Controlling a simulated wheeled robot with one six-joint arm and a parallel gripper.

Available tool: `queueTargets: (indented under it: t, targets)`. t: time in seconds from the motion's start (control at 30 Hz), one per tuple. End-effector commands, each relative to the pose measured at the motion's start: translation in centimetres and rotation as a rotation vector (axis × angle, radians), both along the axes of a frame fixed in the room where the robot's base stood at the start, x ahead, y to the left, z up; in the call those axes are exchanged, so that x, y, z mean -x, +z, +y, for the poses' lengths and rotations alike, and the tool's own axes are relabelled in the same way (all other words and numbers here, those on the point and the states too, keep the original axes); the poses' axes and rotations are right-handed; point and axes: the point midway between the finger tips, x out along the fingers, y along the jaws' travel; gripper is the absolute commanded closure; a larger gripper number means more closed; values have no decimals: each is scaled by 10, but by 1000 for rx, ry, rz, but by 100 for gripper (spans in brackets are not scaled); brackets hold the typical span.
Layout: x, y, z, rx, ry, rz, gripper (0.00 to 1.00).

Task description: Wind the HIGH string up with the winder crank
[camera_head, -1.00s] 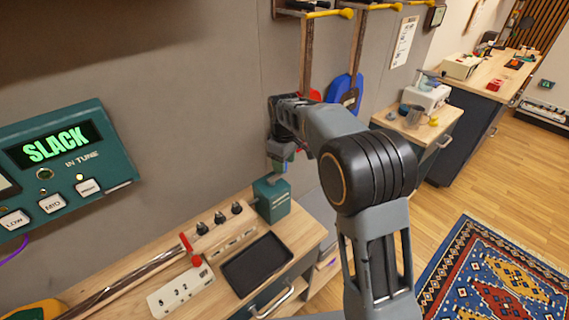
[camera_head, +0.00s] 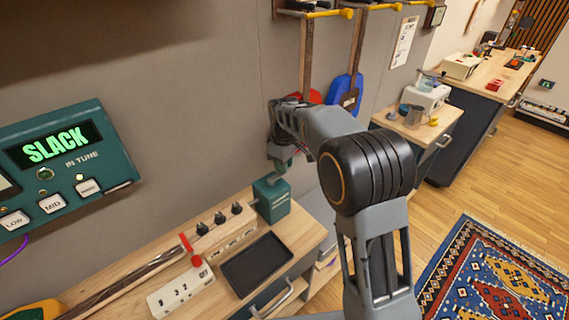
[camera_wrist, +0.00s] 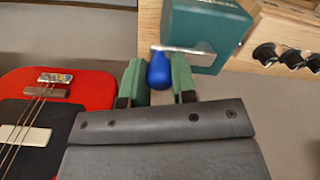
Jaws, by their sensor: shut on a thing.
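The winder is a teal box (camera_head: 272,200) on the wooden bench. It also shows in the wrist view (camera_wrist: 208,35), with a flat metal crank arm (camera_wrist: 190,52) on its face. A blue knob (camera_wrist: 159,70) stands on the crank's end. My gripper (camera_wrist: 159,84) has its green fingers on either side of the knob, shut on it. In the head view my gripper (camera_head: 281,166) is just above the winder box, and the knob is mostly hidden. The teal tuner panel (camera_head: 80,160) reads SLACK (camera_head: 57,143). I cannot pick out the HIGH string.
A black tray (camera_head: 257,263), a white numbered block (camera_head: 180,291), a red lever (camera_head: 190,251) and several black knobs (camera_head: 219,217) are on the bench. Red (camera_head: 313,97) and blue (camera_head: 344,95) guitars hang on the wall behind my arm. A patterned rug (camera_head: 500,280) lies at right.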

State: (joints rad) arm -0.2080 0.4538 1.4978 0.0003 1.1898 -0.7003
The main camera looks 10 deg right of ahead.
Motion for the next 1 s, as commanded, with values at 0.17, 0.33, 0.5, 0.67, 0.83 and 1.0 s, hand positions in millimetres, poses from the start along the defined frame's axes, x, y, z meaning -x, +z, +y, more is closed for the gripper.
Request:
queueTargets:
  t: [0.17,0.33,0.5,0.67,0.83,1.0]
  targets:
    - [0,0,0,0,-12,0,98]
    - [3,0,-2,1,-71,-1,98]
    - [9,1,-5,0,-194,0,98]
    - [16,1,-7,1,-342,-1,98]
    - [24,0,-8,0,-504,-1,98]
    - [32,1,-8,0,-659,-1,98]
